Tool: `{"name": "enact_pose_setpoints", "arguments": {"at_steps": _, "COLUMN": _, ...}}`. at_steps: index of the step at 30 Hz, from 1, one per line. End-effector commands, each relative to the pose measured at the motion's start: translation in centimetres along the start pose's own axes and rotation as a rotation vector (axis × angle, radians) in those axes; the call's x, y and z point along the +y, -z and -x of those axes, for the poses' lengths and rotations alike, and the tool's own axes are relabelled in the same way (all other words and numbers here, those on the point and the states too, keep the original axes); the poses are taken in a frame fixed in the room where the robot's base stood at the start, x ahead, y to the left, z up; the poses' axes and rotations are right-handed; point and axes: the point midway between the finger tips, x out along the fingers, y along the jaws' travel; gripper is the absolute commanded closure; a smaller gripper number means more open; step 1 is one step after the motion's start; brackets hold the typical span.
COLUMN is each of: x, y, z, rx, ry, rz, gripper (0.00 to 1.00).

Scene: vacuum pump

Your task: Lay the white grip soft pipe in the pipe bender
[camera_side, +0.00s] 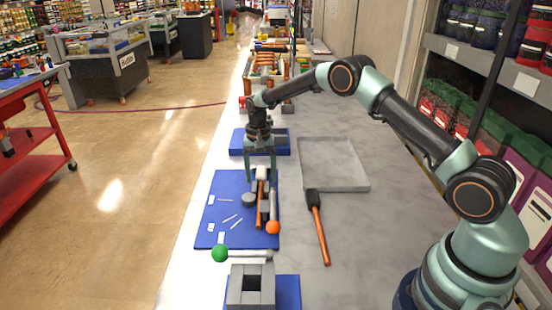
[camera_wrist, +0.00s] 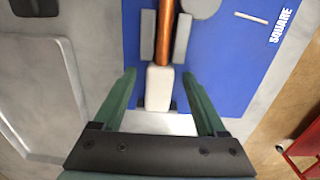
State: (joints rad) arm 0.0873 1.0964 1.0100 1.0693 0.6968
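The soft pipe is copper-coloured (camera_wrist: 166,30) with a white grip (camera_wrist: 158,88). In the wrist view it runs between two grey blocks (camera_wrist: 148,35) of the pipe bender on a blue board (camera_wrist: 225,70). In the side view the white grip (camera_side: 261,173) is at the far end of the bender, and an orange ball handle (camera_side: 273,227) is at the near end. My gripper (camera_wrist: 158,74) is open, with one finger on each side of the white grip and a gap on both sides. It also shows in the side view (camera_side: 261,180). How deep the pipe sits between the blocks is unclear.
A shallow grey tray (camera_side: 362,186) lies right of the board. A hammer with an orange handle (camera_side: 320,235) lies nearer. A grey block fixture (camera_side: 236,290) and a green-ball lever (camera_side: 220,253) stand in front. Another blue plate (camera_side: 237,143) is behind.

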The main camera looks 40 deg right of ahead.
Motion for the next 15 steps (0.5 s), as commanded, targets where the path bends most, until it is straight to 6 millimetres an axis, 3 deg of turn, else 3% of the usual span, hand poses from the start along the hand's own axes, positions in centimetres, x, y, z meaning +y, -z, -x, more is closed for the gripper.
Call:
{"name": "enact_pose_setpoints", "arguments": {"at_steps": 8, "x": 0.0, "y": 0.0, "z": 1.4, "rx": 0.002, "ry": 0.001, "rz": 0.0, "gripper": 0.26}}
{"name": "enact_pose_setpoints", "arguments": {"at_steps": 15, "x": -0.1, "y": 0.1, "z": 6.2, "rx": 0.004, "ry": 0.003, "rz": 0.0, "gripper": 0.26}}
